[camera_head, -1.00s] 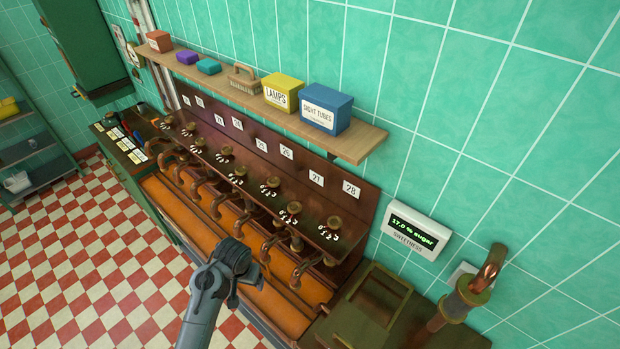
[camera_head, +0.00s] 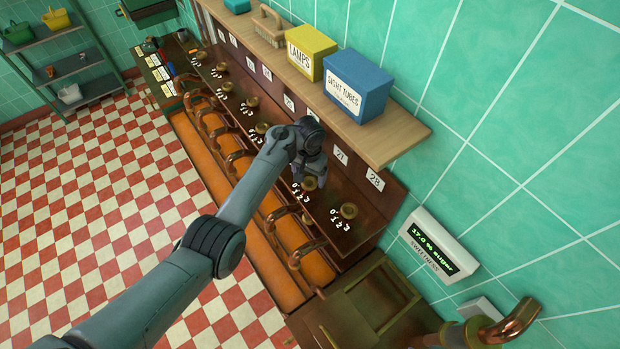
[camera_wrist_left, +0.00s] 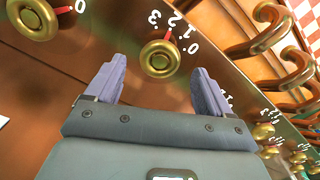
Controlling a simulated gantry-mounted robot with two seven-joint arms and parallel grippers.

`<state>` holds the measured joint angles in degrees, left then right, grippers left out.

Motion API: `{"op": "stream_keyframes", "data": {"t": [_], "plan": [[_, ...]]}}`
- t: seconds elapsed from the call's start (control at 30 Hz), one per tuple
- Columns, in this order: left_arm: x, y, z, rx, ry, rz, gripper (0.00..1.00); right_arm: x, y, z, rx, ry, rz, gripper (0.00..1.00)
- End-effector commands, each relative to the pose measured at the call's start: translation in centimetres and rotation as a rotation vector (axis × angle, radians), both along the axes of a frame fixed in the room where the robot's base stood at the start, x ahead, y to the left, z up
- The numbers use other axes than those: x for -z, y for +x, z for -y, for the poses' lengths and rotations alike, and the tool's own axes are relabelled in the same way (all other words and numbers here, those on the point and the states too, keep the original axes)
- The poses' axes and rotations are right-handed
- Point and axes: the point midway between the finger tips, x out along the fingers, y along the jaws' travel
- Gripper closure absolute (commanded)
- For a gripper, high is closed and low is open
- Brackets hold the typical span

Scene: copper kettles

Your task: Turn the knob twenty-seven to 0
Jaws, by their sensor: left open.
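Knob twenty-seven (camera_head: 310,184) is a round brass knob on the dark sloped panel, in line with the 27 label (camera_head: 341,155). In the left wrist view the brass knob (camera_wrist_left: 160,60) lies just beyond my fingertips, between their lines. Its red pointer appears to point near the 2, away from the 0. My left gripper (camera_wrist_left: 161,72) is open, with one finger to each side of the knob and no visible contact. In the head view my left gripper (camera_head: 310,178) is over this knob and partly covers it. My right gripper is not in view.
Knob twenty-eight (camera_head: 348,211) is close by on the right, with several more knobs leftward. Copper pipes (camera_head: 305,250) curve below the panel. A wooden shelf (camera_head: 400,140) with a blue box (camera_head: 357,86) overhangs it. A sweetness display (camera_head: 438,247) reads 17.0 % sugar.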

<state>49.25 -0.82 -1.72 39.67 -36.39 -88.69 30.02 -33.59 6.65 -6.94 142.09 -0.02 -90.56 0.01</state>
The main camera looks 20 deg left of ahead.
Motion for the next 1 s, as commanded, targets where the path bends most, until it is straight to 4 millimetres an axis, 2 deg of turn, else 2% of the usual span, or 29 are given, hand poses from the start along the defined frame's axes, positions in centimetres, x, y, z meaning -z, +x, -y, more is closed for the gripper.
{"op": "stream_keyframes", "data": {"t": [0.1, 0.23, 0.6, 0.67, 0.9, 1.0], "plan": [[1.5, 0.0, -0.1, 0.0, 0.001, -0.002, 0.18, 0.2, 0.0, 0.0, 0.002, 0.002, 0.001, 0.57], [2.5, 0.0, -0.1, -0.001, 0.001, -0.001, 0.18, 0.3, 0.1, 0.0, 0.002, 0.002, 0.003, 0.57], [2.9, 0.0, -0.1, 0.0, 0.001, 0.001, 0.18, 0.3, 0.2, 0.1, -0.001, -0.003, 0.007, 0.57], [2.9, 0.0, -0.1, 0.0, 0.001, 0.001, 0.26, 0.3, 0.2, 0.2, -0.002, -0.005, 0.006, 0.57], [2.9, 0.0, -0.1, -0.001, 0.001, 0.001, 0.62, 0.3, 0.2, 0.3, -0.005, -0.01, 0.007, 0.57], [2.9, 0.0, -0.1, -0.001, 0.001, 0.001, 0.74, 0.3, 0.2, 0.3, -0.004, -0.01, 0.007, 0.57]]}}
